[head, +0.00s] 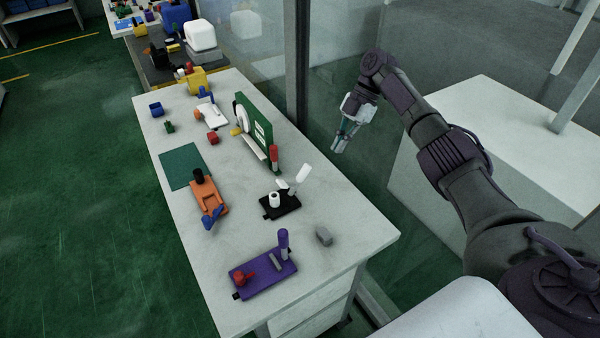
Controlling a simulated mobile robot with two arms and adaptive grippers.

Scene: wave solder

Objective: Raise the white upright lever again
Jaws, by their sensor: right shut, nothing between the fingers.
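The white lever (301,176) is on a small black base (282,212) on the white workbench, toward its right edge. The lever leans up and to the right instead of standing straight. A short white cylinder (274,200) stands on the same base, left of the lever. My right gripper (338,148) is shut and empty. It hangs beyond the bench's right edge, above and to the right of the lever, clearly apart from it. My left gripper is not in view.
A purple fixture (262,276) with an upright purple handle stands nearer the front. A grey block (324,236) lies right of it. A green upright panel (256,132) and a red-topped post (274,155) stand behind the lever. An orange fixture (207,196) is to the left.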

